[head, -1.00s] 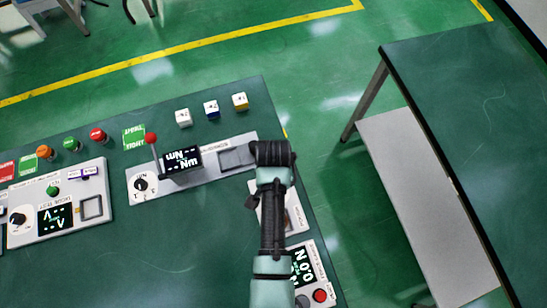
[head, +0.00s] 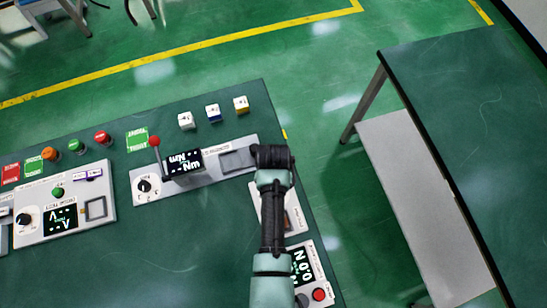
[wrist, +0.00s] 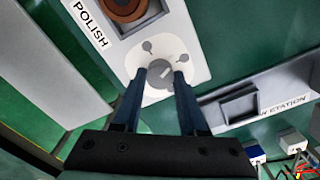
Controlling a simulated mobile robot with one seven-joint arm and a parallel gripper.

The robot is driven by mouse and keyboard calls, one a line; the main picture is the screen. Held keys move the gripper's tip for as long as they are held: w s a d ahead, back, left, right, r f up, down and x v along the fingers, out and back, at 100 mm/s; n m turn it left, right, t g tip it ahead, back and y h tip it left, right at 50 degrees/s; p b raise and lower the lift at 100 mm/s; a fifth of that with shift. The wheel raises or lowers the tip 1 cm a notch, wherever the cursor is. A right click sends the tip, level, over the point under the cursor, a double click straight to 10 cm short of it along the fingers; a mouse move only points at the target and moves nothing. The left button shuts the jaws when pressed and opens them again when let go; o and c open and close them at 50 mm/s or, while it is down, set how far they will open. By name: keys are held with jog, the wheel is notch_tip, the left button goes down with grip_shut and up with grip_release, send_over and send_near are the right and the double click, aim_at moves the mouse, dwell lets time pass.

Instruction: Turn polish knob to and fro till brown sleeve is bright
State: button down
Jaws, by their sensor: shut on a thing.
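The polish knob (wrist: 158,82) is a grey dial with a light pointer line on a white round plate, marked POLISH beside it in the wrist view. My gripper (wrist: 161,74) has its two blue-grey fingers on either side of the knob, shut on it. The brown sleeve (wrist: 123,8) sits in a dark square recess just beyond the knob, cut by the top edge of the picture. Its visible part is reddish brown and dull. In the head view my arm covers the knob and most of the polish panel (head: 297,222).
A torque panel with a red-topped lever (head: 154,141) stands left of my arm. Several small cubes (head: 212,111) line the bench's far edge. A panel with a red button (head: 319,294) lies nearer. A second table (head: 450,110) stands right across open floor.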

jog(key=n+p, duration=0.1)
jog(key=n, duration=0.3)
jog(key=shift+r+n, duration=0.1)
jog(key=shift+n, duration=0.2)
jog(key=shift+n+p, duration=0.55)
jog(key=shift+n, duration=1.05)
jog(key=shift+a+n, duration=0.1)
jog(key=shift+n, duration=0.2)
jog(key=shift+c, duration=2.2)
grip_release()
notch_tip(320, 180, up, 13)
